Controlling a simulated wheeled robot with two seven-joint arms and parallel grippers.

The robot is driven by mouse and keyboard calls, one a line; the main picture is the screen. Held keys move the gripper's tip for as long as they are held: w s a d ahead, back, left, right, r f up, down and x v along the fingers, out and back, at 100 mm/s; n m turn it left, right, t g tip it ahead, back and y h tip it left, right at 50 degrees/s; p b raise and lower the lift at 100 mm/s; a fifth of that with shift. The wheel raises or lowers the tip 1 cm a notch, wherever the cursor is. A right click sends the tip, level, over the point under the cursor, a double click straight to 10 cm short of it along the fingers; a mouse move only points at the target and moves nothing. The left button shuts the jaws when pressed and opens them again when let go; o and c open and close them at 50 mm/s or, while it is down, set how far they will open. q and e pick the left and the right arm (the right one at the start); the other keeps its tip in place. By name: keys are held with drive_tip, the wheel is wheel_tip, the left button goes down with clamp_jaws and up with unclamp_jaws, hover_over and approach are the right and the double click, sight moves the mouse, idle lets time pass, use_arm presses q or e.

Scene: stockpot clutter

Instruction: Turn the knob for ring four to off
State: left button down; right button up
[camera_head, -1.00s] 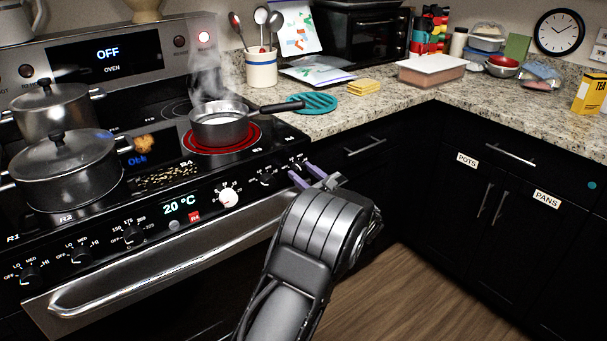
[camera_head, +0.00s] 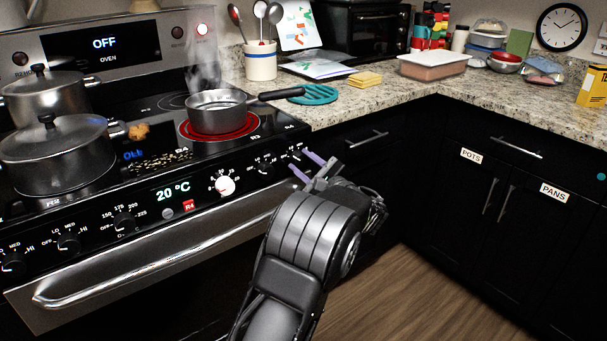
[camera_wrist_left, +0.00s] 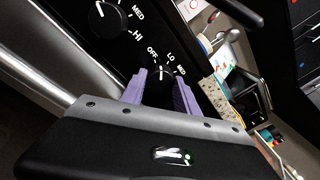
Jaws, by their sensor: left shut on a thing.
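My left gripper (camera_head: 302,163), with purple fingers, is at the far-right knob of the stove's front panel. In the left wrist view, its fingers (camera_wrist_left: 161,78) are on both sides of a dark knob (camera_wrist_left: 161,72) and shut on it. The knob's white mark seems to point between OFF and LO; its exact setting is hard to tell. The fingers hide most of this knob in the head view. A saucepan (camera_head: 216,115) stands on a glowing red ring (camera_head: 240,131) at the right of the cooktop. My right gripper is out of view.
A second dark knob (camera_wrist_left: 103,11) is close beside the gripper. A white knob (camera_head: 225,186) is farther left, above the oven handle (camera_head: 150,260). Two lidded pots (camera_head: 58,160) stand at the left. The saucepan's handle (camera_head: 281,95) reaches over the counter.

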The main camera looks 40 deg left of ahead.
use_arm(q)
drive_tip(key=n+b, duration=0.3)
drive_tip(key=shift+f, duration=0.2)
drive_tip(key=shift+r+n+b, duration=0.15)
drive_tip(key=shift+n+b, duration=0.3)
drive_tip(key=shift+n, duration=0.05)
drive_tip(key=c, duration=0.9)
unclamp_jaws()
drive_tip(key=p+v, duration=0.1)
drive_tip(key=v, duration=0.6)
drive_tip(key=shift+s+d, duration=0.15)
drive_tip(key=shift+d, duration=0.2)
